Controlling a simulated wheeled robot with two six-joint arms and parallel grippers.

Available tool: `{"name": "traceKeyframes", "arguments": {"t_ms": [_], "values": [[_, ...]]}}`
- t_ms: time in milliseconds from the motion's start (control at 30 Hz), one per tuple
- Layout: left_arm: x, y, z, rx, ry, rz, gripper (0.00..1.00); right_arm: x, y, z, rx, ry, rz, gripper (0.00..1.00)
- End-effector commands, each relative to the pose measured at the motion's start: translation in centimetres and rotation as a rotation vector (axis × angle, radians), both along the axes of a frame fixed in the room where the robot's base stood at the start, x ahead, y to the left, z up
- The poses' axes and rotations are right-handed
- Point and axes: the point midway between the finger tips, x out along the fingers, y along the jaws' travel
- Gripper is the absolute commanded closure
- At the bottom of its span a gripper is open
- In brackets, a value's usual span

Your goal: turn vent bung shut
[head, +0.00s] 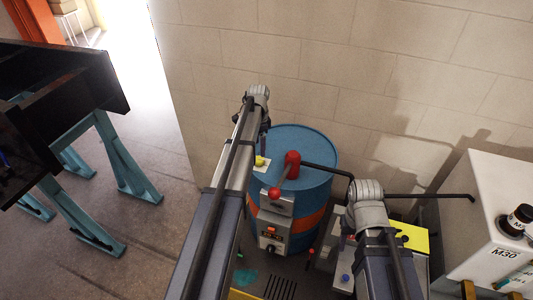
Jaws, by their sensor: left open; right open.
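A blue drum (318,195) with an orange band stands by the wall. On its lid, a small yellow piece (260,161) on a pale label looks like the vent bung; its turn position is too small to tell. My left gripper (263,146) points down just above this yellow piece, open, its fingertips partly hidden by my arm. I cannot tell whether it touches. My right gripper (347,226) is open, right of the drum above a pale unit, largely hidden by its own wrist.
A red fitting (292,159) with a red ball-ended lever (274,192) rises from the lid, with a black pipe (328,170) running right. A control box (272,232) is at the drum's front. A white cabinet (490,215) stands right; a dark bench (70,95) stands left.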

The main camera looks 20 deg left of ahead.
Motion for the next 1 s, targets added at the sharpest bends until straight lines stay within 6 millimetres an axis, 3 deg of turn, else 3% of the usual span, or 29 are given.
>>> {"name": "traceKeyframes", "arguments": {"t_ms": [367, 1000], "values": [[0.0, 0.0, -0.9, 0.000, 0.000, -0.001, 0.16, 0.0, 0.0, -0.9, 0.000, 0.000, 0.000, 0.50], [0.0, 0.0, -7.8, 0.000, 0.000, -0.001, 0.16, 0.0, 0.0, -7.8, -0.001, -0.002, 0.005, 0.50]]}}
